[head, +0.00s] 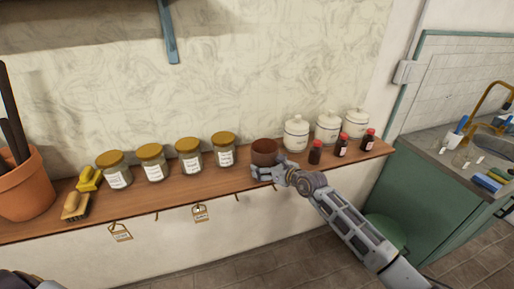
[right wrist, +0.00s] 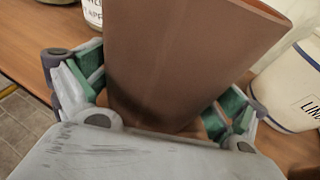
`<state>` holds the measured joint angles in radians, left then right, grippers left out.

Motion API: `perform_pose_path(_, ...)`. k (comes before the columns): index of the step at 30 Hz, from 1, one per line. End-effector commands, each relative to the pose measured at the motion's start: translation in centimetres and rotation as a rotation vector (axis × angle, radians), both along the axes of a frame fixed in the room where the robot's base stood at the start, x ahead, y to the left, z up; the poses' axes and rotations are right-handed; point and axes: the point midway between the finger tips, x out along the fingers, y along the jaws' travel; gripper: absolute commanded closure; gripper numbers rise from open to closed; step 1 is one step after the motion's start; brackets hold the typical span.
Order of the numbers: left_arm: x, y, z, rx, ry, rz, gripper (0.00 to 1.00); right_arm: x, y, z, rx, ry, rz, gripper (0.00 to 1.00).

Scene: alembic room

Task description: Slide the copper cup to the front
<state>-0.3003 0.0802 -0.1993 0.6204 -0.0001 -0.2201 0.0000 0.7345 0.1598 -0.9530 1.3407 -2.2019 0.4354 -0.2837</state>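The copper cup (head: 264,150), a plain brown-red cup, stands upright on the wooden shelf, between the gold-lidded jars and the white canisters. My right gripper (head: 268,173) reaches it from the front right, low on its near side. In the right wrist view the cup (right wrist: 175,65) fills the space between the fingers (right wrist: 160,100). A green pad lies against each side of it, with no clear gap, so the gripper looks shut on it. The cup's base is partly hidden by the gripper. My left gripper is not in view.
Several gold-lidded jars (head: 188,160) stand left of the cup. White canisters (head: 296,136) and small dark red-capped bottles (head: 315,154) stand close on its right. The wooden shelf (head: 215,183) is narrow, with hooks and tags along its front edge. A plant pot (head: 25,190) stands far left.

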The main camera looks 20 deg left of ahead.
Motion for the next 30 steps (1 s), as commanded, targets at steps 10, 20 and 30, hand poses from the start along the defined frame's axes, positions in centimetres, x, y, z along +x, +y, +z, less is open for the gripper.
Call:
perform_pose_path(10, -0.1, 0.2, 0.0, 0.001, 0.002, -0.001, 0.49, 0.0, 0.0, 0.1, 0.001, -0.001, 0.000, 0.00)
perform_pose_path(20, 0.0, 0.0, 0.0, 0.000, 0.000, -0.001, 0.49, -0.5, -0.7, 0.3, 0.002, 0.000, 0.001, 0.00)
perform_pose_path(30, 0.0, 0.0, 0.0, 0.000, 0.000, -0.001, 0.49, -1.9, -2.8, 1.0, 0.001, 0.000, 0.000, 0.00)
